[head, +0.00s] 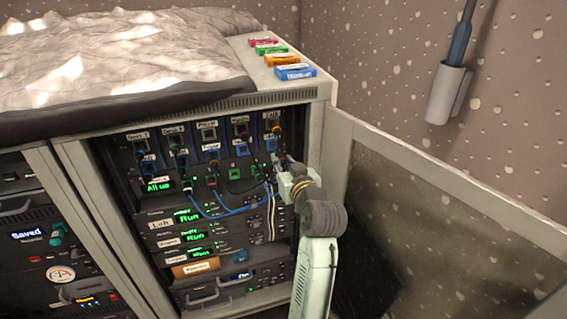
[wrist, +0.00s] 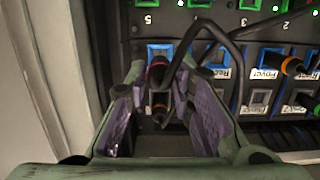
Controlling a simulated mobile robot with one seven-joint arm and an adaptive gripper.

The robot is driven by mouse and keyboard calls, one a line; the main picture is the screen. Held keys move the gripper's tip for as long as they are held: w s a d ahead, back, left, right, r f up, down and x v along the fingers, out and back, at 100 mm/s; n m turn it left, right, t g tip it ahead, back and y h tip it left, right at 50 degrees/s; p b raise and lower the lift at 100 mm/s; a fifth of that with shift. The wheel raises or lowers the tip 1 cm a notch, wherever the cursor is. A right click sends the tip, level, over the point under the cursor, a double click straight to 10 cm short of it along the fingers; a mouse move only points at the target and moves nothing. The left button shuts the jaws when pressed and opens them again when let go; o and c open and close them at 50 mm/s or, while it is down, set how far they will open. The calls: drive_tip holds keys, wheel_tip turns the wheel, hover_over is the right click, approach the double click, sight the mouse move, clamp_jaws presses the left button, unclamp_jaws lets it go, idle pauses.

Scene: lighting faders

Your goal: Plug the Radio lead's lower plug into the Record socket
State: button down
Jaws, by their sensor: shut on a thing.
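My gripper (head: 284,166) is at the right end of the patch panel's lower socket row. In the wrist view its fingers (wrist: 160,82) are shut around a dark plug with a red band (wrist: 157,72). That plug is in front of a blue-framed socket (wrist: 158,49); I cannot tell whether it is seated. A black lead (wrist: 222,33) loops from it to the right. The Record label (wrist: 223,72) marks the adjacent column; its blue-framed socket (wrist: 211,50) is partly hidden by the lead. The head view shows the Record label (head: 240,144) too, with small lettering.
A further orange-banded plug (wrist: 291,66) is to the right. Blue leads (head: 215,215) hang below the panel. The open cabinet door (head: 400,160) stands right of my arm.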

sight(283, 166)
drive_tip(key=shift+f+v, duration=0.15)
drive_tip(key=shift+v, duration=0.8)
drive_tip(key=shift+f+v, duration=0.15)
drive_tip(key=shift+v, duration=0.75)
drive_tip(key=shift+s, duration=0.1)
drive_tip(key=s+a+p, duration=0.1)
drive_tip(key=s+a, duration=0.1)
drive_tip(key=a, duration=0.6)
drive_tip(key=shift+s, duration=0.3)
drive_tip(key=shift+w, duration=0.15)
drive_tip(key=shift+w+a+p, duration=0.2)
drive_tip(key=shift+w+p, duration=0.2)
drive_tip(key=shift+w, duration=0.1)
drive_tip(key=shift+r+p+x, duration=0.2)
drive_tip(key=shift+x, duration=1.05)
drive_tip(key=shift+r+p+x, duration=0.15)
drive_tip(key=shift+r+x, duration=0.1)
drive_tip(key=shift+x, duration=1.05)
